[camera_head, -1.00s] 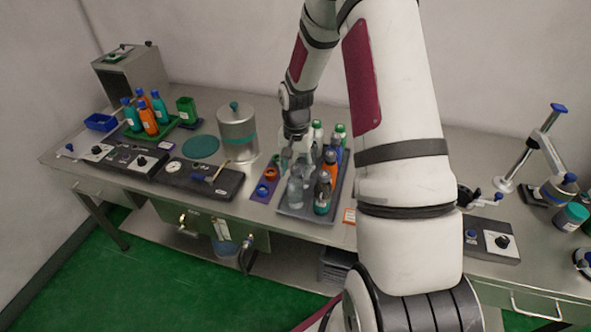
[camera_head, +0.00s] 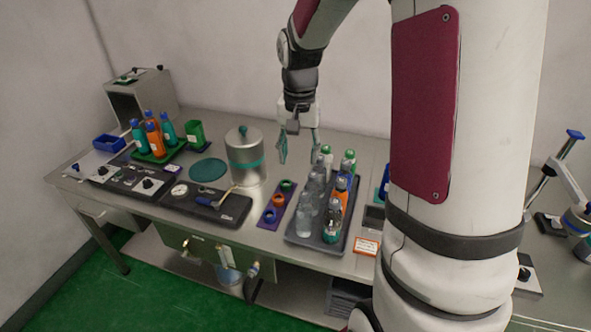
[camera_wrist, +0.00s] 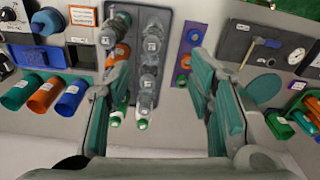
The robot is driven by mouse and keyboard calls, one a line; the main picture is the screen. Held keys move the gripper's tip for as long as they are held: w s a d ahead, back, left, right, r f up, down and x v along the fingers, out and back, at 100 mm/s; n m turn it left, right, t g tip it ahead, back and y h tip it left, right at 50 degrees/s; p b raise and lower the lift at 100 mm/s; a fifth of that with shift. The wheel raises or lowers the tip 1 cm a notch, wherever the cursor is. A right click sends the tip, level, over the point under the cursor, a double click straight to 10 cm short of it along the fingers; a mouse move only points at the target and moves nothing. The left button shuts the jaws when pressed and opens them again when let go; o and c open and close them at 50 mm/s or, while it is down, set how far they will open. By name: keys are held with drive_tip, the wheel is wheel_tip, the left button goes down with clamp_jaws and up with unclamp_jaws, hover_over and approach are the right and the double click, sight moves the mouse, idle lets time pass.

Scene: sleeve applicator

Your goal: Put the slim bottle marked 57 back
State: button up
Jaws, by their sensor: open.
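My gripper (camera_head: 298,147) is open and empty, above the worktop behind the dark grey bottle tray (camera_head: 311,248). Both fingers also show in the wrist view (camera_wrist: 160,68), spread apart with the tray end and bottles beyond them. The tray holds upright bottles: a row of clear ones (camera_head: 304,216), an orange one (camera_head: 340,192), a teal one with a grey top (camera_head: 332,226), and green-capped ones (camera_head: 349,162) at the far end. Labels show in the wrist view but are too small to read, so I cannot tell which bottle is marked 57.
A purple strip (camera_head: 270,218) with coloured rings lies left of the tray. A steel canister (camera_head: 244,160) stands further left. A green rack (camera_head: 157,158) with teal and orange bottles is at the far left. An orange-edged card (camera_head: 366,246) lies right of the tray.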

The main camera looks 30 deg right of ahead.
drive_tip(key=s+a+r+n+t, duration=0.2)
drive_tip(key=s+a+r+n, duration=0.2)
drive_tip(key=s+a+r, duration=0.55)
drive_tip(key=s+a+r+n+t, duration=0.1)
drive_tip(key=s+a+r+n, duration=0.1)
drive_tip(key=s, duration=0.3)
drive_tip(key=s+a+r+n+t, duration=0.2)
drive_tip(key=s+a, duration=0.1)
drive_tip(key=s, duration=0.2)
drive_tip(key=shift+s+a+r+n, duration=0.15)
drive_tip(key=shift+r+n, duration=0.25)
